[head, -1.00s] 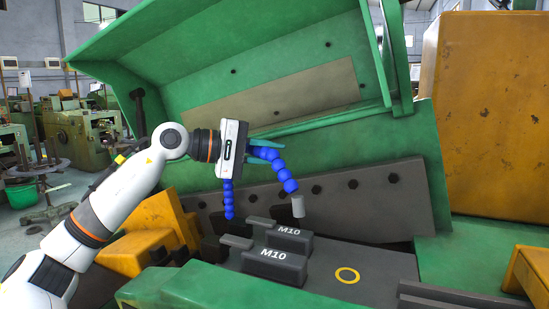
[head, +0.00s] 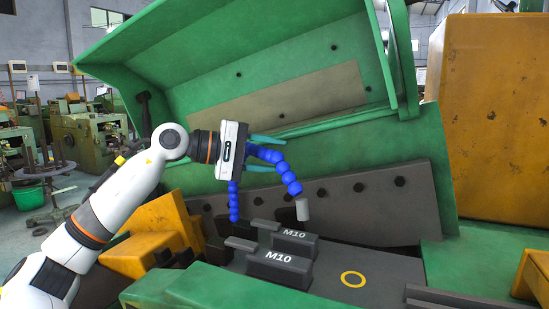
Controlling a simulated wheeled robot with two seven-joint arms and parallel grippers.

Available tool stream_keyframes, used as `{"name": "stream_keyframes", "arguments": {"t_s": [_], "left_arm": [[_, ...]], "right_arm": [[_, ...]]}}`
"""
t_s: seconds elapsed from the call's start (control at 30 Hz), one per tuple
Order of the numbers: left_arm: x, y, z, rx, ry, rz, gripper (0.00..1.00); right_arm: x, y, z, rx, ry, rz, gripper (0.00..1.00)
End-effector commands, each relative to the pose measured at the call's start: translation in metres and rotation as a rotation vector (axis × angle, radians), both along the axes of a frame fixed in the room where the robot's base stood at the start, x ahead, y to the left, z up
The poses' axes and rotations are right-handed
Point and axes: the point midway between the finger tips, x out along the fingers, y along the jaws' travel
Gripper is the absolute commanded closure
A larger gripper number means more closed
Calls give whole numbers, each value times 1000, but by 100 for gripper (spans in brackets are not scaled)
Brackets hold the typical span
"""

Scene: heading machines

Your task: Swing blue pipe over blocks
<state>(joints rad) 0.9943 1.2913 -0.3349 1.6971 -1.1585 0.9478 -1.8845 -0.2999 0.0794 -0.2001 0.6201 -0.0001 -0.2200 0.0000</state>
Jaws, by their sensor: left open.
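The blue segmented pipe (head: 284,171) rises behind my left gripper, arches over and ends in a grey nozzle (head: 302,209) that hangs down to the right. Its lower blue part (head: 234,200) shows below the gripper body. My left gripper (head: 268,153) is open, its teal fingers spread on either side of the pipe's upper part. Whether they touch it I cannot tell. Two dark blocks marked M10, a front one (head: 279,270) and a rear one (head: 287,239), stand on the grey plate, below and near the nozzle. My right gripper is not in view.
A yellow ring mark (head: 353,279) lies on the bare grey plate right of the blocks. The raised green cover (head: 290,60) stands behind. A yellow block (head: 150,230) is at left and a large yellow cabinet (head: 495,120) at right.

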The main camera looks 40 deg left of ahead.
Motion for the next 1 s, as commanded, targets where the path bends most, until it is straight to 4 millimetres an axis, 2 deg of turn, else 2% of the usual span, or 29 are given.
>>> {"name": "stream_keyframes", "arguments": {"t_s": [0.3, 0.5, 0.7, 1.0], "left_arm": [[-49, 42, 6, 2, 1, 5, 57], [-74, 62, 13, 1, 2, 3, 57], [-84, 68, 18, 1, 2, -1, 57], [-84, 69, 19, 0, 1, -1, 57]], "right_arm": [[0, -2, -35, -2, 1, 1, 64], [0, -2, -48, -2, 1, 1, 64], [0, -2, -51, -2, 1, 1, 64], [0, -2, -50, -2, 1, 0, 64]]}}
